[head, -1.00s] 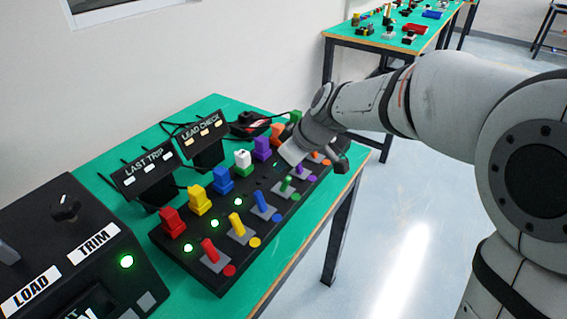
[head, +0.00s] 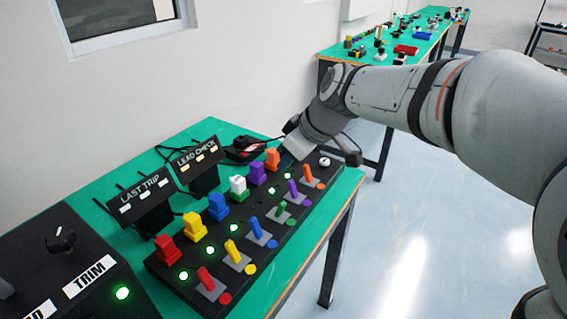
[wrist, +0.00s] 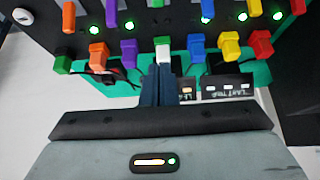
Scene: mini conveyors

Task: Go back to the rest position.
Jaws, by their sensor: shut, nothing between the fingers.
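My gripper (head: 287,156) hangs above the far end of the black switch panel (head: 190,287), beside the orange block in the head view. In the wrist view its two dark fingers (wrist: 159,78) are together with nothing between them. The panel carries a row of coloured blocks, including red (head: 167,250), yellow (head: 193,225), blue (head: 218,206), white on green (head: 238,188), purple (head: 257,172) and orange (head: 272,160). A row of coloured toggle levers runs in front of them. Several green lights glow between the rows.
Two small signs, LAST TRIP (head: 140,196) and LEAD CHECK (head: 197,155), stand behind the panel. A black TRIM box (head: 60,225) is at left. A second green table (head: 440,30) with small parts stands beyond. Floor is open at right.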

